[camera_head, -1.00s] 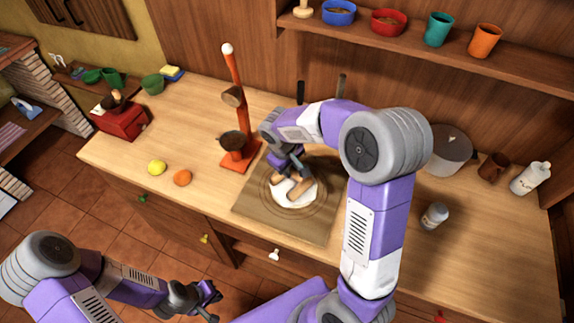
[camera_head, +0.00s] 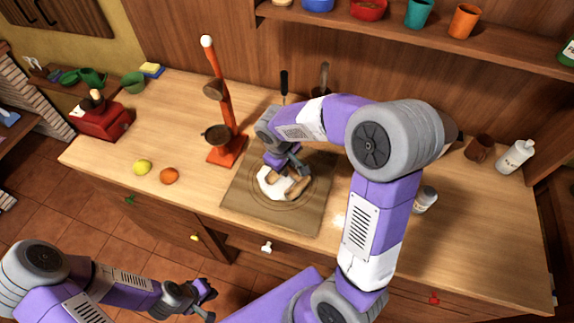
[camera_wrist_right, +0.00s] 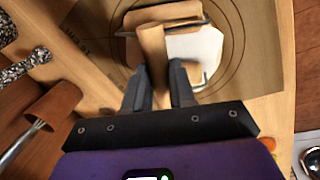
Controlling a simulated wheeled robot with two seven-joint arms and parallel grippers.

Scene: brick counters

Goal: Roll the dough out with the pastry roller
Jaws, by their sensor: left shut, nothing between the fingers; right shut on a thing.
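The white dough (camera_head: 270,182) lies flat on the brown pastry mat (camera_head: 240,193), and it also shows in the right wrist view (camera_wrist_right: 200,48). My right gripper (camera_head: 290,176) is shut on the wooden pastry roller (camera_head: 298,188). In the right wrist view its fingers (camera_wrist_right: 160,88) hold the roller's wooden handle (camera_wrist_right: 152,55), and the roller body (camera_wrist_right: 165,14) lies across the dough's far part. Whether the roller presses on the dough I cannot tell. My left gripper (camera_head: 203,298) is shut and empty, low in front of the counter.
An orange stand (camera_head: 228,145) rises just left of the mat. A lemon (camera_head: 142,167) and an orange (camera_head: 169,176) lie left of it. A white-capped jar (camera_head: 425,199) and a white bottle (camera_head: 515,156) stand to the right. The counter's right front is clear.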

